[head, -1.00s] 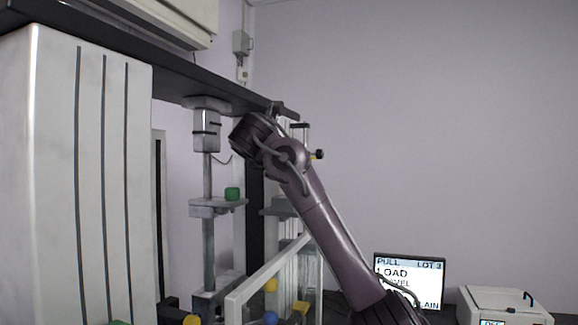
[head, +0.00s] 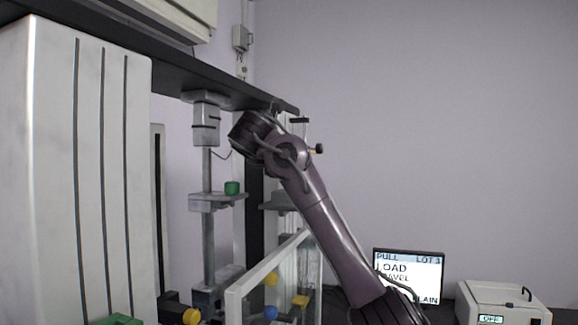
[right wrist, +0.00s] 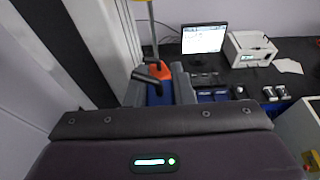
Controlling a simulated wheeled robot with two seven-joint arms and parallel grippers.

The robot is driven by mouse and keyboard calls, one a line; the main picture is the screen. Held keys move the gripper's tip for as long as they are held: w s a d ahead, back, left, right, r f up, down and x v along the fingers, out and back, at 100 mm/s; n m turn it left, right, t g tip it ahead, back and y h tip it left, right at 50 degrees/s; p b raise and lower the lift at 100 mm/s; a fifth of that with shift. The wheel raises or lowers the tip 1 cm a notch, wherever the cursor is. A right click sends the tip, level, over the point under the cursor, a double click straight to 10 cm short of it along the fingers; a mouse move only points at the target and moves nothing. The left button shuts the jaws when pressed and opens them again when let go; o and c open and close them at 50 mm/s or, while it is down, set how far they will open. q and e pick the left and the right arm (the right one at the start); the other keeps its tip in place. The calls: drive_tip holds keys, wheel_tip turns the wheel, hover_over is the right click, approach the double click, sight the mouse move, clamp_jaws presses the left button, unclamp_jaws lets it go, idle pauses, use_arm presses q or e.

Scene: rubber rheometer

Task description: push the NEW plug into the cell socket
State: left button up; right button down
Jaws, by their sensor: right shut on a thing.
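My right arm reaches up from the lower right in the head view. Its dark hand (head: 250,131) is beside the grey load cell (head: 206,125) that hangs under the black crossbeam. A thin dark cable (head: 222,156) curls between the load cell and the hand. The cell socket cannot be made out. My left gripper is not in view.
The black crossbeam (head: 170,80) runs above the hand. A pale framed guard (head: 265,268) stands in front. A monitor (head: 409,276) and white box (head: 500,302) stand at right. The right wrist view shows an orange part (right wrist: 158,73).

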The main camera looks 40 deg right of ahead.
drive_tip(key=shift+f, duration=0.2)
idle(0.5)
drive_tip(key=shift+f+b, duration=0.7)
drive_tip(key=shift+f, duration=0.2)
drive_tip(key=c, duration=1.2)
unclamp_jaws()
drive_tip(key=shift+o, duration=0.2)
drive_tip(key=shift+r, duration=0.1)
wheel_tip(320, 180, up, 3)
drive_tip(key=p, duration=0.3)
drive_tip(key=shift+r+p, duration=0.6)
drive_tip(key=shift+r, duration=0.35)
